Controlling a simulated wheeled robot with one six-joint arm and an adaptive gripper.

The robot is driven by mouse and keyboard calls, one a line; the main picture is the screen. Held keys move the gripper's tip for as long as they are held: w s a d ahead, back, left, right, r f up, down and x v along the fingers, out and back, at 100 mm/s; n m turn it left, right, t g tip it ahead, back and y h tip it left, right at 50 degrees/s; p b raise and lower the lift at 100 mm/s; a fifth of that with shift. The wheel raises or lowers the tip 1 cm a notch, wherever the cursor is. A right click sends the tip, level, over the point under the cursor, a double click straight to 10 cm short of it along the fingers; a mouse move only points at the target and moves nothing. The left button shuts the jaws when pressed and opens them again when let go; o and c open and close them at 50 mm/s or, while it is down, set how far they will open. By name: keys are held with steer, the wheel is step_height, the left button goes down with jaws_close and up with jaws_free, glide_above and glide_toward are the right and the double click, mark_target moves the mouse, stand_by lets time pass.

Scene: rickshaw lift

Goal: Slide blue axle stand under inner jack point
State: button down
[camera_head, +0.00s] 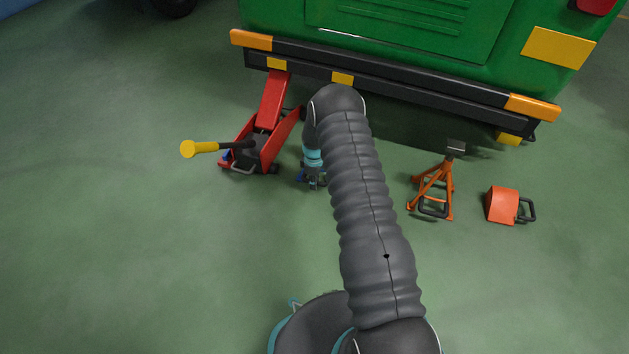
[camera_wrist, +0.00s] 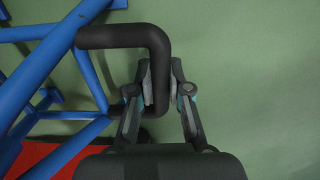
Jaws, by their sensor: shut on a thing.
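The blue axle stand (camera_wrist: 45,75) fills the left of the wrist view, with its blue tube legs and a black bent handle (camera_wrist: 125,37). My gripper (camera_wrist: 160,88) is shut on the upright part of that handle. In the head view my gripper (camera_head: 313,180) is low near the floor, just right of the red jack. A yellow jack point (camera_head: 343,79) shows under the bumper, above my wrist; another yellow one (camera_head: 509,138) is at the right end.
The red floor jack (camera_head: 265,135) stands under the bumper (camera_head: 400,85) of the green vehicle, its yellow-ended handle (camera_head: 200,148) pointing left. An orange axle stand (camera_head: 433,190) and an orange chock (camera_head: 502,205) stand to the right. The floor at left and front is clear.

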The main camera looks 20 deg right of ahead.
steer(key=shift+w+d+r, duration=0.1)
steer(key=shift+w+d, duration=0.6)
steer(key=shift+w, duration=0.3)
steer(key=shift+w+d, duration=0.75)
steer(key=shift+w, duration=0.3)
steer(key=shift+w+d+r, duration=0.1)
steer(key=shift+w+d, duration=0.6)
steer(key=shift+w, duration=0.3)
steer(key=shift+w+d, duration=0.7)
steer(key=shift+w, duration=0.3)
steer(key=shift+w+d, duration=0.7)
steer(key=shift+w, duration=0.3)
steer(key=shift+w+d, duration=0.5)
steer(key=shift+w, duration=0.2)
steer(key=c, duration=1.1)
jaws_free()
steer(key=shift+o, duration=0.7)
steer(key=shift+s+f, duration=0.1)
